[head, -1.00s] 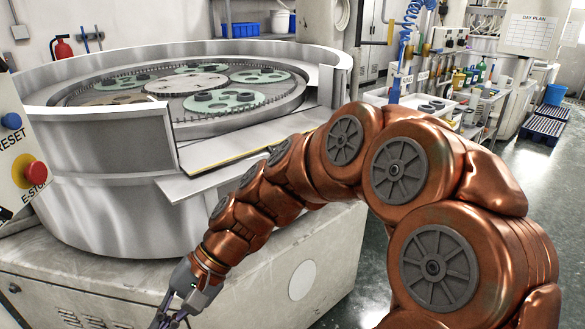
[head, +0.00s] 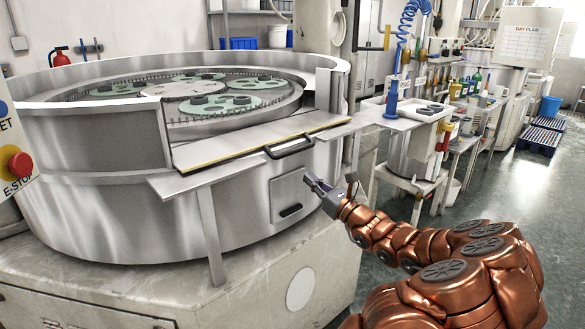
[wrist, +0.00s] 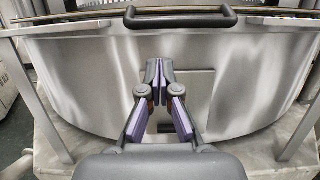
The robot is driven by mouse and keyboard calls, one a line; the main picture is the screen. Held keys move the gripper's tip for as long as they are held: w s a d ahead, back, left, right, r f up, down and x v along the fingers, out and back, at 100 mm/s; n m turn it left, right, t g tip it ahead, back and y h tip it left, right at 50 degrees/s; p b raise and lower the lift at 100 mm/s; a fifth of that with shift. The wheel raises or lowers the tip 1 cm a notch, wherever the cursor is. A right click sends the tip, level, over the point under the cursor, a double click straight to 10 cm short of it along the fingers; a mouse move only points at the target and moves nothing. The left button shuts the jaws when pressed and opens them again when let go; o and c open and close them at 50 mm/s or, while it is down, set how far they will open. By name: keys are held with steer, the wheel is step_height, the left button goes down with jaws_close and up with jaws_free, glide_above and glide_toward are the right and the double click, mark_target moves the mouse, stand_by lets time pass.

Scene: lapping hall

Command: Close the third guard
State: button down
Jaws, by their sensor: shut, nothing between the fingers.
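The guard (head: 235,150) is a flat metal panel with a dark-yellow front edge. It lies flat at the gap in the round machine's rim wall, between two side brackets. Its black bar handle (head: 290,147) sticks out at the front edge; the handle also spans the top of the wrist view (wrist: 180,22). My gripper (head: 308,181) is shut and empty, in front of the drum wall, below and slightly right of the handle and apart from it. In the wrist view my gripper (wrist: 158,68) points at the drum, with its fingertips together below the handle.
The lapping machine's drum (head: 100,210) stands on a pale base (head: 240,295). A support bracket (head: 209,230) juts out left of the handle. A red emergency stop (head: 19,164) is at far left.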

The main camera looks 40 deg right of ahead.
steer(key=p+x, duration=0.1)
steer(key=x, duration=0.8)
steer(key=shift+w+d, duration=0.2)
steer(key=shift+w, duration=0.2)
steer(key=shift+r+p, duration=0.1)
steer(key=shift+p, duration=0.25)
